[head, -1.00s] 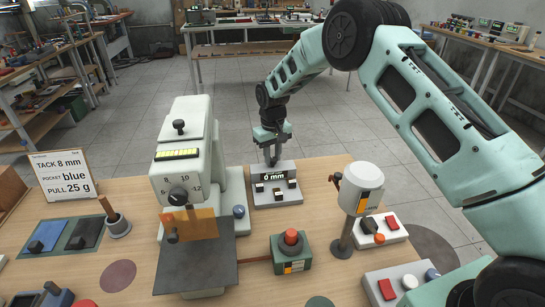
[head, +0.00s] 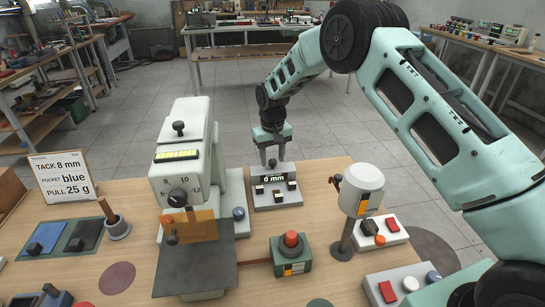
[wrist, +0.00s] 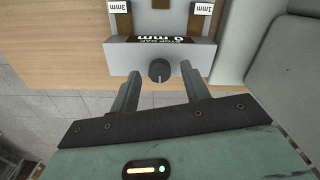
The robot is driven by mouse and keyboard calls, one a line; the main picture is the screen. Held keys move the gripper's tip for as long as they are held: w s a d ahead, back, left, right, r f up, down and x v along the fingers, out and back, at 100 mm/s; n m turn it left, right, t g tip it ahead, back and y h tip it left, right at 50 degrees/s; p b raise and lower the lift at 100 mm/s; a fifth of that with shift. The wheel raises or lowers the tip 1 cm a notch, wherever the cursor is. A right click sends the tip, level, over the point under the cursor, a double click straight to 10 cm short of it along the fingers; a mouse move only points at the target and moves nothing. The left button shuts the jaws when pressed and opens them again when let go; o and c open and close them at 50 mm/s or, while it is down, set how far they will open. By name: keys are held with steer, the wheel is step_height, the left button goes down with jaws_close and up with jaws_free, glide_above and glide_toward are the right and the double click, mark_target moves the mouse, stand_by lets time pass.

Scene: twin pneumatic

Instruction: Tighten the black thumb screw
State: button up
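A round black knob (wrist: 160,70), which looks like the thumb screw, sits on the back face of the grey gauge box (wrist: 205,56) in the wrist view. My gripper (wrist: 160,84) is open, with one finger on each side of the knob and a gap to each. In the head view my gripper (head: 272,158) hangs at the far edge of the gauge box (head: 275,206), whose display reads 0 mm. The knob is hidden there behind the box.
A tall pale machine (head: 185,150) stands just left of the gauge box. A white cup-shaped device on a post (head: 360,186) stands to the right. A green box with a red button (head: 291,264) is in front. Floor lies beyond the table edge.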

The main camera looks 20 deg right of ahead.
mark_target(272, 161)
step_height(272, 161, up, 17)
steer(key=b, duration=0.2)
steer(key=shift+r, duration=0.2)
steer(key=shift+s, duration=0.1)
stand_by(0.5)
steer(key=s+a+r+n, duration=0.1)
steer(key=s+a, duration=0.3)
steer(key=s, duration=0.3)
steer(key=s+a+r+n+y, duration=0.1)
steer(key=s+a, duration=0.3)
steer(key=s, duration=0.3)
steer(key=s+a+n, duration=0.2)
steer(key=s+a, duration=0.1)
steer(key=s, duration=0.5)
steer(key=s+d+f+n, duration=0.1)
steer(key=s+f, duration=0.1)
steer(key=s, duration=0.9)
steer(key=s+d+f+n, duration=0.1)
steer(key=s+d+f, duration=0.1)
steer(key=s, duration=0.9)
steer(key=shift+s+d+f, duration=0.15)
steer(key=shift+s+d, duration=0.05)
steer(key=shift+d, duration=0.05)
